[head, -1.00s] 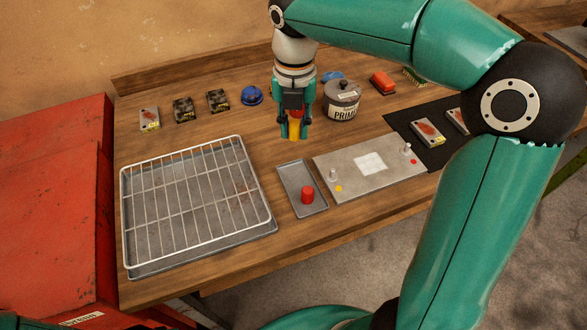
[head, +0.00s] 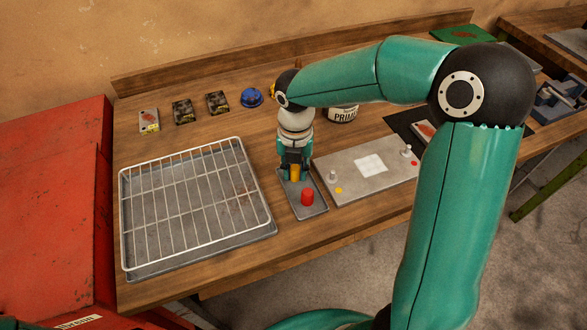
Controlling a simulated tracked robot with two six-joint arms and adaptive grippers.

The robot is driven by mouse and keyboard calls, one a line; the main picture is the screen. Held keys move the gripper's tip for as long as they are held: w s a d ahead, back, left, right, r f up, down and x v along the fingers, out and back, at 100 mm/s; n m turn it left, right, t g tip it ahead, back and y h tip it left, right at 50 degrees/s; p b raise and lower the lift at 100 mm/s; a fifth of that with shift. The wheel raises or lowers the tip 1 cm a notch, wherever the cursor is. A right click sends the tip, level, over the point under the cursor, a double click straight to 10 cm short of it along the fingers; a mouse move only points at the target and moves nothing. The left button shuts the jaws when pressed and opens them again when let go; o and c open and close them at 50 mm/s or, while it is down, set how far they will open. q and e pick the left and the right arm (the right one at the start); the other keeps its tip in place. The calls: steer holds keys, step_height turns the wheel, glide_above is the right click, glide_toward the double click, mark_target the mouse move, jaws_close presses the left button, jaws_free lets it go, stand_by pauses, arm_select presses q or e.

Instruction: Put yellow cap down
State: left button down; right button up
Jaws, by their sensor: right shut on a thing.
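My right gripper (head: 295,177) points down over the back part of a small grey tray (head: 313,208). It is shut on the yellow cap (head: 295,172), which shows between its fingers. I cannot tell whether the cap touches the tray. A red cap (head: 307,197) stands upright in the same tray, just in front and to the right of the gripper. My left gripper is not in view.
A wire rack on a metal pan (head: 272,232) fills the left of the table. A metal plate (head: 345,190) with two pegs and coloured dots lies right of the tray. A primer can (head: 343,114), a blue item (head: 252,96) and several small boxes (head: 183,110) stand behind.

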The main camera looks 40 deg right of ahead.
mark_target(295, 169)
steer(key=o, duration=0.7)
steer(key=shift+f, duration=0.1)
steer(key=shift+o, duration=0.2)
step_height(295, 169, up, 12)
steer(key=shift+p, duration=0.3)
stand_by(0.3)
